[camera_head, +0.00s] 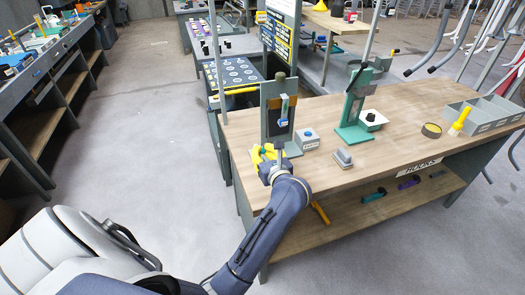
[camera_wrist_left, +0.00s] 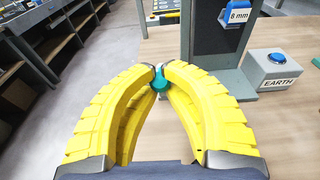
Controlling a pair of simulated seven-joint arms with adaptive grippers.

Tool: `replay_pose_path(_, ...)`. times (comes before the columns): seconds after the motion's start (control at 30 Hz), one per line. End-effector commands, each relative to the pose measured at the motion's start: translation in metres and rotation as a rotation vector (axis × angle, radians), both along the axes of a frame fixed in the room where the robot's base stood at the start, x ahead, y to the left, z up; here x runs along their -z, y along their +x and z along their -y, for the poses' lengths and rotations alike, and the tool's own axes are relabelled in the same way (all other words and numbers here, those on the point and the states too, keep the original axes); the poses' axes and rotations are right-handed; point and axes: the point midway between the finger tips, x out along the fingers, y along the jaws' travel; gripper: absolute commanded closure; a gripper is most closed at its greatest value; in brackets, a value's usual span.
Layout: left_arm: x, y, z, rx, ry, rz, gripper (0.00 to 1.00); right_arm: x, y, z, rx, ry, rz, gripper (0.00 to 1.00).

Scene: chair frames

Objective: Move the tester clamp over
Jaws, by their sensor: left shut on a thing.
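My left gripper (camera_head: 265,155) is at the near left edge of the wooden workbench, in front of a grey upright stand (camera_head: 278,100). In the left wrist view its yellow fingers (camera_wrist_left: 160,75) curve together and are shut on a small teal thing (camera_wrist_left: 160,85). This may be the tester clamp; most of it is hidden by the fingers, and I cannot make out its shape. The stand's blue 8 mm tag (camera_wrist_left: 238,14) is just beyond and right of the fingers. A grey EARTH box (camera_wrist_left: 275,68) with a blue button sits right of the stand. My right gripper does not show.
A green stand (camera_head: 352,115) is farther right on the workbench (camera_head: 390,150), with a small grey block (camera_head: 342,158) before it. A divided grey tray (camera_head: 485,115), a yellow-handled brush (camera_head: 461,121) and a round tin (camera_head: 431,130) are at the right. The bench middle is mostly clear.

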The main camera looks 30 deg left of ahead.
Motion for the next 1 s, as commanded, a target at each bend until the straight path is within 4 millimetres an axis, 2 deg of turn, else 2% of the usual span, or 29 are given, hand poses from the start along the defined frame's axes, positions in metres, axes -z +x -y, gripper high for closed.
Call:
replay_pose_path(0.6,0.023,-0.006,0.007,0.0,-0.002,-0.003,1.0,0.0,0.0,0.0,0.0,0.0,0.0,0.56)
replay_pose_path(1.0,0.025,-0.006,0.007,0.0,-0.002,-0.002,1.0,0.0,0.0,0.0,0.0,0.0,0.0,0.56)
